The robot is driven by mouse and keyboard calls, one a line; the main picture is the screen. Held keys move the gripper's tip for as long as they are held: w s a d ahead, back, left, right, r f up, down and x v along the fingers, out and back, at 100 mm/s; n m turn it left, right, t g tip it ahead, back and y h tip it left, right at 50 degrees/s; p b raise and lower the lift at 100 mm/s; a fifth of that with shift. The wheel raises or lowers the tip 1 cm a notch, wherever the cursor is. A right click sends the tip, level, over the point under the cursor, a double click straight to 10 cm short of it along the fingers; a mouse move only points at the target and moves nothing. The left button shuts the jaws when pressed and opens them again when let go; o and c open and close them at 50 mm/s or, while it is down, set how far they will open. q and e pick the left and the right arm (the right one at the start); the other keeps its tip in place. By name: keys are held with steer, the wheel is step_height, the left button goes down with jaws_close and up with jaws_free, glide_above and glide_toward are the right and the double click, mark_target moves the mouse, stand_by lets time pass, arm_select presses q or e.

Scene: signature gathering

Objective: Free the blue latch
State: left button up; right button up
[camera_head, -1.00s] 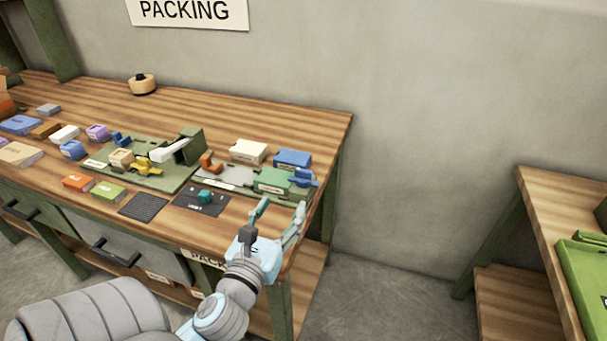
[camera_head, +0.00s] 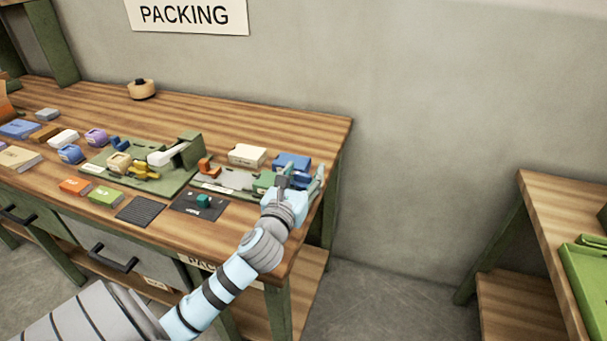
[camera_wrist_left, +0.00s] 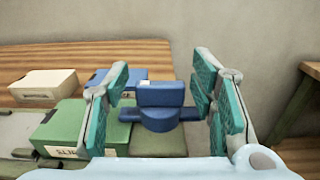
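The blue latch (camera_wrist_left: 160,105) stands between the open fingers of my left gripper (camera_wrist_left: 160,100) in the left wrist view, with a gap on both sides. It sits beside a green labelled box (camera_wrist_left: 65,125), on the grey-green board (camera_wrist_left: 20,130). In the head view my left gripper (camera_head: 300,183) is over the right end of that board and hides most of the latch and part of the green box. My right gripper is not in view.
A blue box (camera_head: 292,161) and a white box (camera_head: 247,155) stand just behind. A green fixture with a white lever (camera_head: 168,155) is to the left. A dark mat with a teal block (camera_head: 204,201) lies in front. The table's right edge is close.

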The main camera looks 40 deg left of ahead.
arm_select(q)
steer(key=c, duration=0.9)
